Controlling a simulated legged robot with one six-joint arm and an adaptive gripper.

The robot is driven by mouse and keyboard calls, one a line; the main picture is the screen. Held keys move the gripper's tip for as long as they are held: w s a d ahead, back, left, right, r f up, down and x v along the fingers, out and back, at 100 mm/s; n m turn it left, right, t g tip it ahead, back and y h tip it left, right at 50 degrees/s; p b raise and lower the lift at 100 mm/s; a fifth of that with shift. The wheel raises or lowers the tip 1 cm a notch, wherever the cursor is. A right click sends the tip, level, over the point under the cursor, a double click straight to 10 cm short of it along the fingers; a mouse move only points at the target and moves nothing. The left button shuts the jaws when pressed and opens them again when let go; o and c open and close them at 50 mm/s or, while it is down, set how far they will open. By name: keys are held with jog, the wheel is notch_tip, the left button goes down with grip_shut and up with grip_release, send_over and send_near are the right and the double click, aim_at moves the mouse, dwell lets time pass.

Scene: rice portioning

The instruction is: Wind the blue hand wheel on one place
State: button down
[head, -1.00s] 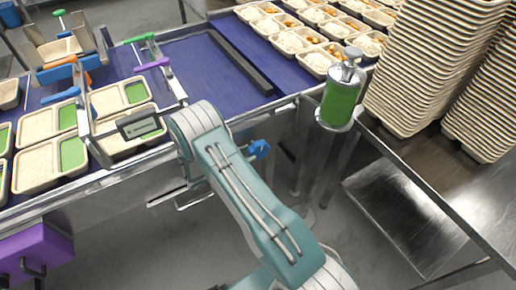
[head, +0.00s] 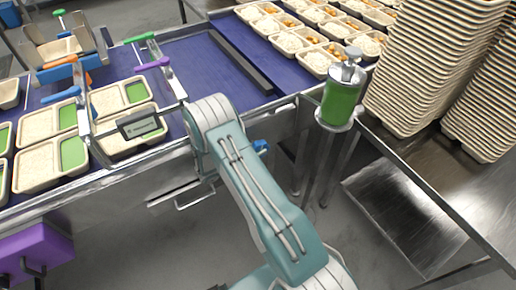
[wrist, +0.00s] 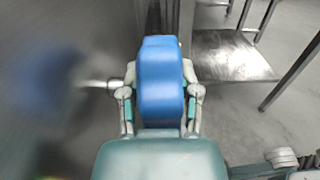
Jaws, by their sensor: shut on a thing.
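The blue hand wheel (head: 261,145) shows in the head view as a small blue piece at the side of the conveyor frame, mostly hidden behind my arm. In the wrist view a blue block-like part of it (wrist: 160,75) sits between the two fingers of my gripper (wrist: 161,92), which are shut on it. A short metal rod runs left from beside the fingers. My gripper is hidden in the head view.
A green-filled dispenser (head: 340,100) stands right of my arm. Stacked trays (head: 436,65) stand on a steel table (head: 487,195). A blurred blue shape lies left in the wrist view.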

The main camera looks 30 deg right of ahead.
jog(key=shift+w+d+r+y, duration=0.1)
jog(key=shift+r+y, duration=0.05)
jog(key=shift+y, duration=2.15)
jog(key=c, duration=0.6)
grip_release()
jog(key=shift+d, duration=0.15)
jog(key=a+r, duration=0.1)
jog(key=a, duration=1.5)
jog(key=shift+s+a+r, duration=0.25)
jog(key=shift+a, duration=0.1)
